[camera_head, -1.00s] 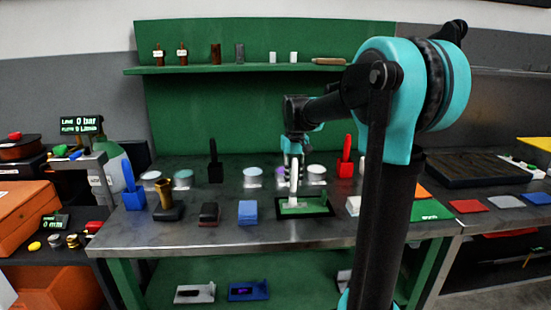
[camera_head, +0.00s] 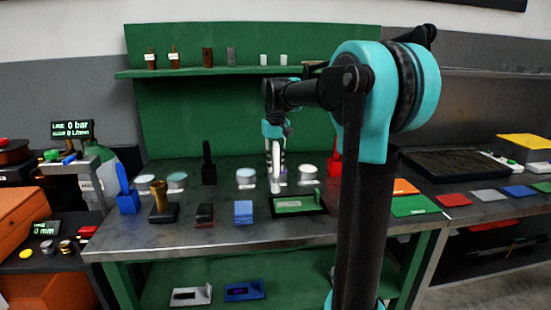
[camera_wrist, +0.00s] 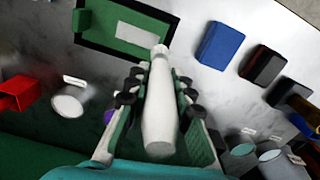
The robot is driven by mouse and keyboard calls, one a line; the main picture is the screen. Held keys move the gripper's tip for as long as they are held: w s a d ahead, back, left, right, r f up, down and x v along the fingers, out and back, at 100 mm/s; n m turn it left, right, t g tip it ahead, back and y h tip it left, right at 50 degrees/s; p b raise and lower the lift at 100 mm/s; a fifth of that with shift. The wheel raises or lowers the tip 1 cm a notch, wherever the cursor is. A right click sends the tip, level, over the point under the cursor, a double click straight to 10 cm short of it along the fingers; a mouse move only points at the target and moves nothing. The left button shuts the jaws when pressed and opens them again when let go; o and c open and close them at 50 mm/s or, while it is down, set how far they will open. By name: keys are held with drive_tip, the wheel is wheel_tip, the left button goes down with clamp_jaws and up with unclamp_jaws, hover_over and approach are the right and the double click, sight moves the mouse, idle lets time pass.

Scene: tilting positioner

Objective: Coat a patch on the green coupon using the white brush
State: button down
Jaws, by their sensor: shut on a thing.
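My gripper (camera_wrist: 147,105) is shut on the white brush (camera_wrist: 160,120), whose handle lies between its pads. In the head view the gripper (camera_head: 275,150) hangs over the bench with the brush pointing down, behind and left of the coupon tray. The green coupon (camera_head: 283,209) lies in a black-framed tray (camera_head: 318,212) on the bench. In the wrist view the green coupon (camera_wrist: 103,27) is past the brush tip and bears a pale rectangular patch (camera_wrist: 142,38). Whether the brush tip touches anything cannot be told.
Round pale-topped pots (camera_head: 246,176) stand in a row behind the tray. A blue block (camera_head: 243,212), a dark red-and-black block (camera_head: 205,214) and a brass cup (camera_head: 159,195) stand left of it. A black upright holder (camera_head: 209,165) and a red one (camera_head: 334,165) stand farther back.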

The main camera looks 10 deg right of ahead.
drive_tip(key=shift+r, duration=1.25)
drive_tip(key=shift+f, duration=0.1)
